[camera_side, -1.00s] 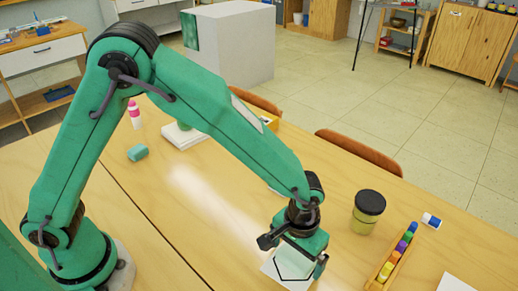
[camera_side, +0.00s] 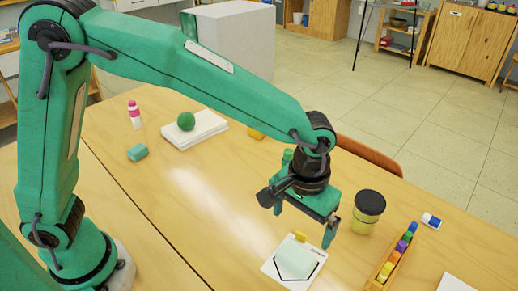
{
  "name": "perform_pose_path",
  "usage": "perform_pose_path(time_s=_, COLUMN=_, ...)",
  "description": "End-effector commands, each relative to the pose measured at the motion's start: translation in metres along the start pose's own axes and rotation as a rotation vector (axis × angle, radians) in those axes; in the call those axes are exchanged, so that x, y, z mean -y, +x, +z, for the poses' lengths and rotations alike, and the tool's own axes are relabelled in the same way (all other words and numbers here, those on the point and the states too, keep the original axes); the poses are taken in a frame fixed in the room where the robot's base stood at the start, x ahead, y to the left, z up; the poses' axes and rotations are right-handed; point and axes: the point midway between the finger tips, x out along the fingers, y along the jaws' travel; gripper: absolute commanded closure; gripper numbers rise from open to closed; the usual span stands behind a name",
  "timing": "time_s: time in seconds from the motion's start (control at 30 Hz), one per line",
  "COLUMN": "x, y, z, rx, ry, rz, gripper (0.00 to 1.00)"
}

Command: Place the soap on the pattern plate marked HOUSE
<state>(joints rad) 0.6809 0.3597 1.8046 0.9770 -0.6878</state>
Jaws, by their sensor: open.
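The soap (camera_side: 295,261) is a pale mint-green block lying on a white pattern plate (camera_side: 271,267) near the front of the table. The plate carries a black house-shaped outline, partly covered by the soap. The block lies mostly inside the outline; its exact fit is hard to tell. No HOUSE lettering is readable. My gripper (camera_side: 304,220) is open and empty above the soap, apart from it, its fingers pointing down.
A black-lidded jar (camera_side: 366,213) stands right of my gripper, beside a wooden tray (camera_side: 386,275) of coloured blocks. A small yellow piece (camera_side: 300,237) shows at the plate's far edge.

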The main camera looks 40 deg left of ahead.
Motion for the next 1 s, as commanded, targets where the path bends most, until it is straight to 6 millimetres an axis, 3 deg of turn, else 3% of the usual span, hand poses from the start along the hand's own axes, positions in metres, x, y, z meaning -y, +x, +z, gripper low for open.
perform_pose_path(time_s=0.67, x=0.002, y=-0.003, z=0.000, rx=-0.002, ry=-0.001, rz=0.001, gripper=0.02)
perform_pose_path(time_s=0.87, x=0.020, y=-0.018, z=-0.003, rx=-0.023, ry=-0.003, rz=0.017, gripper=0.02)
perform_pose_path(time_s=1.0, x=0.047, y=-0.038, z=-0.004, rx=-0.056, ry=-0.005, rz=0.038, gripper=0.02)
